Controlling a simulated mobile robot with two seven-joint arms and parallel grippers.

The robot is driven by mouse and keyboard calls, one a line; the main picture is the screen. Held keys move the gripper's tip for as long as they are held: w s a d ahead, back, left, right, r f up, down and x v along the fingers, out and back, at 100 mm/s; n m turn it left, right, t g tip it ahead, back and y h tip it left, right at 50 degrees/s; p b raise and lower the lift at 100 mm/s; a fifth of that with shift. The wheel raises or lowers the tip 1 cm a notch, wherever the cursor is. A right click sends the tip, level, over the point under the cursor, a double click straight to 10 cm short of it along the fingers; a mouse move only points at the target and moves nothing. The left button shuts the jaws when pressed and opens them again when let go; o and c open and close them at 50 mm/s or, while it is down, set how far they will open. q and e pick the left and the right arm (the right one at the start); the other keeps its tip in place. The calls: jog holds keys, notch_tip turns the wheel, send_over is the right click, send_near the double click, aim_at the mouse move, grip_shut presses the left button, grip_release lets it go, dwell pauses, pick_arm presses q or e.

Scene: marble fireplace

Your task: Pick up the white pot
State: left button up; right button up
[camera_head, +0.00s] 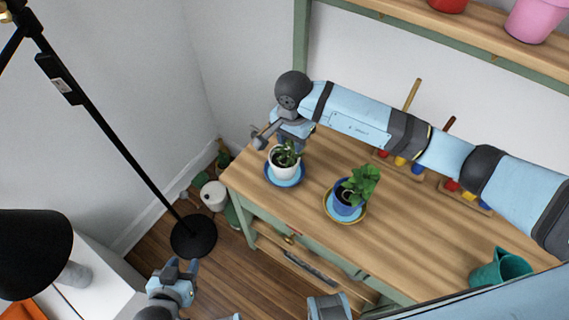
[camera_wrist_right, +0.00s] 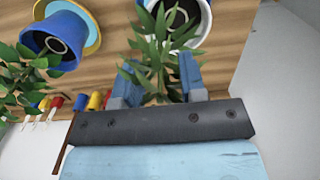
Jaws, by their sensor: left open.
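The white pot (camera_head: 284,169) with a small green plant stands upright on a blue saucer (camera_head: 285,181) at the left corner of the wooden table. In the right wrist view the white pot (camera_wrist_right: 203,24) is at the top, just past my fingertips. My right gripper (camera_wrist_right: 158,72) is open, its two fingers apart with plant leaves showing between them; the pot itself is not between them. In the head view my right arm reaches across the table from the right, its hand right behind the plant. My left gripper (camera_head: 180,268) is open and empty, low at the left, away from the table.
A blue pot (camera_head: 345,204) with a leafy plant stands on a yellow-rimmed saucer (camera_head: 358,215) to the right. A teal pitcher (camera_head: 499,270) is at the table's front right. Colored hand tools (camera_head: 401,163) lie at the back. A black floor lamp (camera_head: 115,140) stands left.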

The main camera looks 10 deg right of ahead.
jog(key=shift+f, duration=0.5)
jog(key=shift+c, duration=0.2)
grip_shut()
dwell(0.9)
